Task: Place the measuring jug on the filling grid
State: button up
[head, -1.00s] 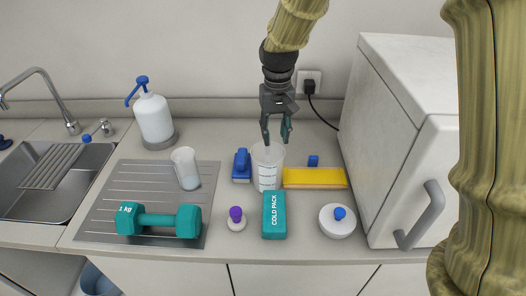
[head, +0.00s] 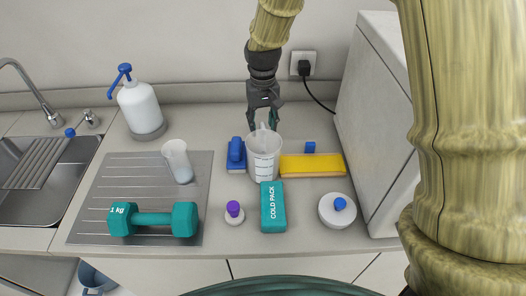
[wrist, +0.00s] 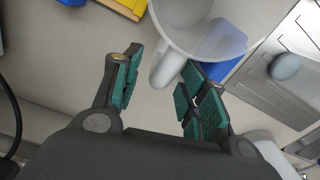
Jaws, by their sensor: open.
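The measuring jug (head: 264,166) is a clear, upright jug with dark graduation marks, standing on the counter behind the cold pack. My gripper (head: 264,119) is at the jug's back side, near its rim. In the wrist view my gripper (wrist: 158,82) is open, with the jug's pale handle (wrist: 168,66) between its green-padded fingers; the jug's wall (wrist: 205,38) lies just beyond. I cannot tell whether the pads touch the handle. A slatted grid (head: 38,164) lies in the sink at the left, under the tap; it looks empty.
A ribbed drainboard (head: 100,190) holds a clear cup (head: 178,162) and teal dumbbell (head: 153,220). A pump bottle (head: 142,108) stands behind.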

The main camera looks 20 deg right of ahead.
aim_at(263, 151)
jog(key=shift+s+f, duration=0.1)
jog(key=shift+f, duration=0.3)
jog(key=f, duration=0.1)
jog(key=f+p, duration=0.1)
jog(key=f, duration=0.1)
jog(key=shift+w, duration=0.35)
jog(key=shift+s+f+p, duration=0.1)
jog(key=shift+f+p, duration=0.2)
jog(key=shift+f, duration=0.1)
grip_shut()
